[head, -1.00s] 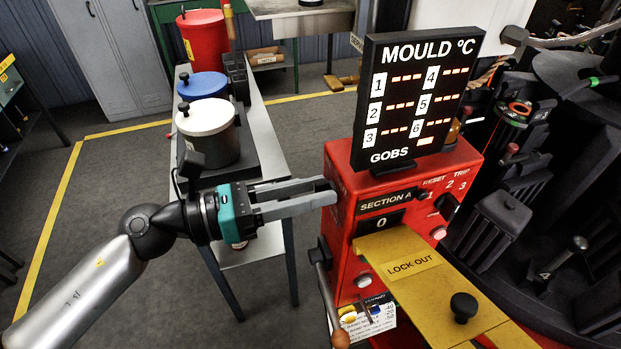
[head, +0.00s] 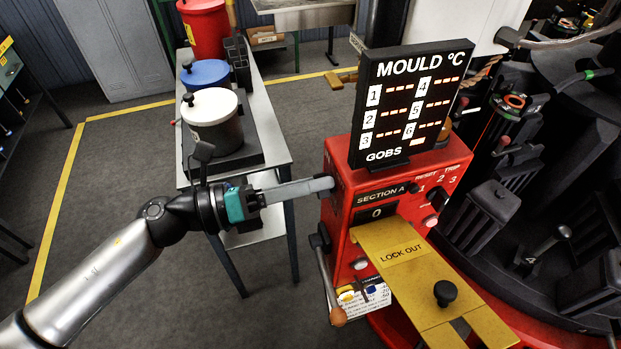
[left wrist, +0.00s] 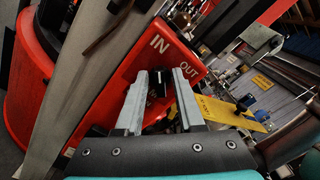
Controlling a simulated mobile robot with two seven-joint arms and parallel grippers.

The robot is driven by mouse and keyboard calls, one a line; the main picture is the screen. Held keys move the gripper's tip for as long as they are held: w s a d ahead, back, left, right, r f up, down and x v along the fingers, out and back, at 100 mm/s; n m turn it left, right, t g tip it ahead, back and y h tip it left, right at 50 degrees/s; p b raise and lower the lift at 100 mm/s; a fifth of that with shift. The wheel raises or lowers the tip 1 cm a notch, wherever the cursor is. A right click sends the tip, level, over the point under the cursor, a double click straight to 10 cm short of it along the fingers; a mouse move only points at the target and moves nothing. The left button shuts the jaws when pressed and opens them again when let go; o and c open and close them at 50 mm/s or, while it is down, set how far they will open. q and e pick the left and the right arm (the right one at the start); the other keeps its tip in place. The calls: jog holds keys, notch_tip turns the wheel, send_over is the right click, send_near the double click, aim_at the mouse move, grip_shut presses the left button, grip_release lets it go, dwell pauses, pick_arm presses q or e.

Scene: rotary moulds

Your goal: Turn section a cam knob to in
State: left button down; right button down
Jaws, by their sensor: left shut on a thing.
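The section A control box is a red cabinet (head: 345,225) with a "SECTION A" label, a "0" display and a mould temperature board on top. Its left side carries the cam knob. In the left wrist view that red side panel (left wrist: 190,58) is marked "IN" and "OUT". The black knob (left wrist: 158,88) stands below these words, between my two grey fingers. My left gripper (head: 326,184) reaches the box's left side from the left and is shut on the knob, which its fingers hide in the head view. I cannot tell which word the knob points to. My right gripper is out of view.
A yellow "LOCK OUT" plate (head: 400,255) with a black knob juts from the box front. A lever with a wooden handle (head: 338,316) hangs at the box's lower left. A bench (head: 268,130) with white, blue and red pots stands behind my left arm.

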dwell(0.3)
pick_arm(q)
jog(key=c, duration=0.9)
grip_release()
jog(key=shift+b+v, duration=1.45)
jog(key=shift+v, duration=6.2)
jog(key=shift+a, duration=0.1)
